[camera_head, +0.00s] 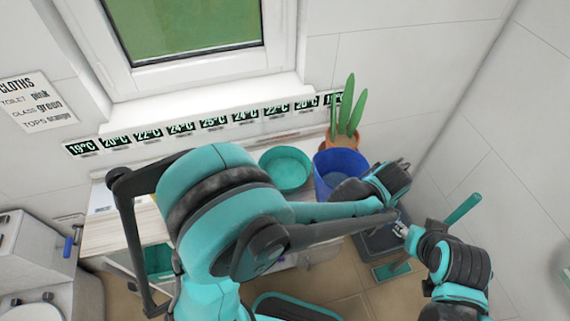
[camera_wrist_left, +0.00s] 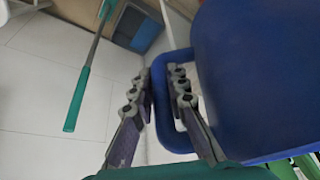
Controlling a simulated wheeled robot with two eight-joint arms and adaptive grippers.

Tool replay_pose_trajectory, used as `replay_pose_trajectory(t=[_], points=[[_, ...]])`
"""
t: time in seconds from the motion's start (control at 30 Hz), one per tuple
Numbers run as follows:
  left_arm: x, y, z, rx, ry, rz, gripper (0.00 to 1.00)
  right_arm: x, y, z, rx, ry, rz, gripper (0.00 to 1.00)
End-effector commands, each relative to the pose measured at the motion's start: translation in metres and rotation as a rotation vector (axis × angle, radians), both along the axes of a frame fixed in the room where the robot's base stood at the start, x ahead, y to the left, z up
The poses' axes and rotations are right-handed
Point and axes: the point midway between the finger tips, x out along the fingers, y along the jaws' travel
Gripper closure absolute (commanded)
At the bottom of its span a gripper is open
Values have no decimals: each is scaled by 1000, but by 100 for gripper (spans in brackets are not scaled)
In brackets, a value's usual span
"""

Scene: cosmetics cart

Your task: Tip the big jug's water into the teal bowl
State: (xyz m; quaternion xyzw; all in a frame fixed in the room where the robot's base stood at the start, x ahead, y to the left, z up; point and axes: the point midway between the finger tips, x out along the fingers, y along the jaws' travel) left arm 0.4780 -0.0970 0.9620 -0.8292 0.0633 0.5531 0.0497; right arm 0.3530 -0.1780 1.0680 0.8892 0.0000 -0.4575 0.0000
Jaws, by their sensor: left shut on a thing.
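The big blue jug (camera_head: 341,163) stands upright by the wall, right of the teal bowl (camera_head: 285,168). The bowl is round and rests on the cart top, a short gap from the jug. Water in the jug cannot be made out. My left gripper (camera_head: 347,190) is at the jug's near right side. In the left wrist view its fingers (camera_wrist_left: 162,82) are shut on the jug's handle (camera_wrist_left: 168,130), with the jug body (camera_wrist_left: 250,75) to the right. My right gripper (camera_head: 400,229) is low at the right, apart from jug and bowl; its fingers are too small to read.
A potted plant (camera_head: 347,110) with tall leaves stands behind the jug. A teal-handled tool (camera_head: 462,208) leans near the right wall. A window (camera_head: 185,35) is above. My left arm hides much of the cart top (camera_head: 105,235).

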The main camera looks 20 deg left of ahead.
Motion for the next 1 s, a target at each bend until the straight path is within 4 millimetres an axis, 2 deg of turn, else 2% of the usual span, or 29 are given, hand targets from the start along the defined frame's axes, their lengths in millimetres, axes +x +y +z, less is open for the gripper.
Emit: replay_pose_trajectory(t=[0.27, 0.5, 1.0], points=[[0, 4, 13, -55, 7, 4, 100, 0, 0, 13, 0, 0, 0, 60], [1, 9, 36, -179, 26, 8, 100, 0, 0, 32, 0, 0, 0, 60], [7, 37, 78, -501, 77, 11, 100, 0, 0, 55, 0, 0, 0, 60]])
